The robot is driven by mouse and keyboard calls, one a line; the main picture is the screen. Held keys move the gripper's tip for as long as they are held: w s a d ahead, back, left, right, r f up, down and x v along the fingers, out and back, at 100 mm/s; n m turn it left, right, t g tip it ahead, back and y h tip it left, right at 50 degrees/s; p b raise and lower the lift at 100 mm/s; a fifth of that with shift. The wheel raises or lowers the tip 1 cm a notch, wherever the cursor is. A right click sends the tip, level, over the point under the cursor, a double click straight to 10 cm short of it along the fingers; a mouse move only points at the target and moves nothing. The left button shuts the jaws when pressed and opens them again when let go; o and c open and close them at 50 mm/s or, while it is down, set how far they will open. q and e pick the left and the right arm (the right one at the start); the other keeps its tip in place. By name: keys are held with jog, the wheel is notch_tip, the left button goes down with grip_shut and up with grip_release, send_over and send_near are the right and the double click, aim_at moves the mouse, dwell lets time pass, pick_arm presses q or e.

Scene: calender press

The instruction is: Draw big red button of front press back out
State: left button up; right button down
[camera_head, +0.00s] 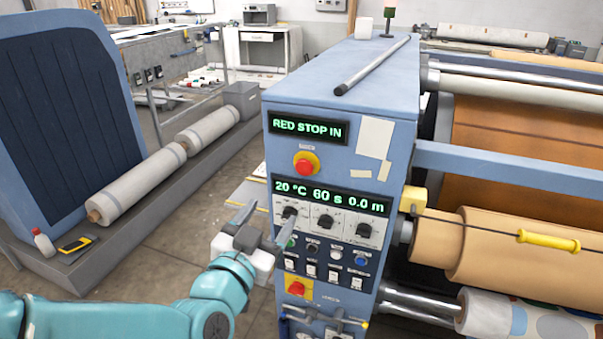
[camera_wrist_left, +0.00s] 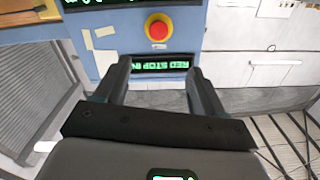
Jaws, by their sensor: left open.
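The front press (camera_head: 345,130) is a blue cabinet with a lit display (camera_head: 307,129) reading "RED STOP IN". Below that display is the big red button (camera_head: 306,166), round, on a yellow ring. My left gripper (camera_head: 264,222) is open and empty, in front of the panel's left side and lower in the picture than the button. In the left wrist view the panel appears upside down. The red button (camera_wrist_left: 158,31) shows there beyond and above the open fingers (camera_wrist_left: 160,68), which do not touch it. The display lies between the fingertips. My right gripper is not in view.
Knobs (camera_head: 324,222) and several small buttons cover the panel below a second display (camera_head: 331,197). A lower red switch (camera_head: 298,289) sits near the bottom. A metal rod (camera_head: 372,67) lies on top of the cabinet. Large rollers (camera_head: 510,245) stand at right.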

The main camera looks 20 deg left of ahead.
aim_at(303, 170)
pick_arm(q)
jog(key=w+p, duration=0.1)
jog(key=w, duration=0.4)
jog(key=w+p, duration=0.1)
jog(key=w, duration=0.4)
jog(key=w+p, duration=0.1)
jog(key=w, duration=0.4)
jog(key=shift+w+d+f+p, duration=0.15)
jog(key=shift+w+d+p, duration=0.1)
jog(key=shift+d+p, duration=0.1)
jog(key=shift+w, duration=0.15)
jog(key=shift+w, duration=0.1)
